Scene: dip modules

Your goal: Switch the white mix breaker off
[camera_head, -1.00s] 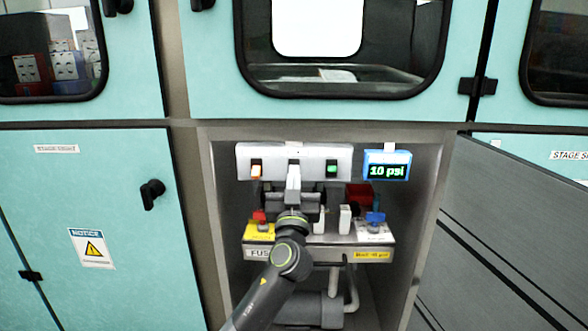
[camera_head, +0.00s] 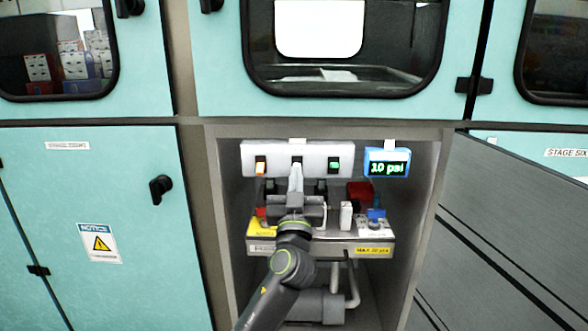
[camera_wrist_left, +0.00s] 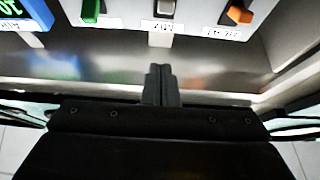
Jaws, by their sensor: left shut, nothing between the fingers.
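The white mix breaker (camera_wrist_left: 165,8) is the middle switch on the white panel (camera_head: 315,152), between an orange switch (camera_head: 260,166) and a green switch (camera_head: 334,165). In the head view it is mostly hidden behind my left gripper (camera_head: 296,172). In the left wrist view the panel shows upside down, with the green switch (camera_wrist_left: 90,11) at the left and the orange switch (camera_wrist_left: 239,14) at the right. My left gripper (camera_wrist_left: 162,72) is shut and empty, lined up with the middle switch. A gap shows between fingertips and switch in the wrist view; contact is not visible.
The panel sits in an open grey recess. A blue display (camera_head: 387,162) reading 10 psi is at its right. Below are a yellow box (camera_head: 262,228), a white lever (camera_head: 346,215) and a blue knob (camera_head: 376,214). An open grey door (camera_head: 490,230) stands at the right.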

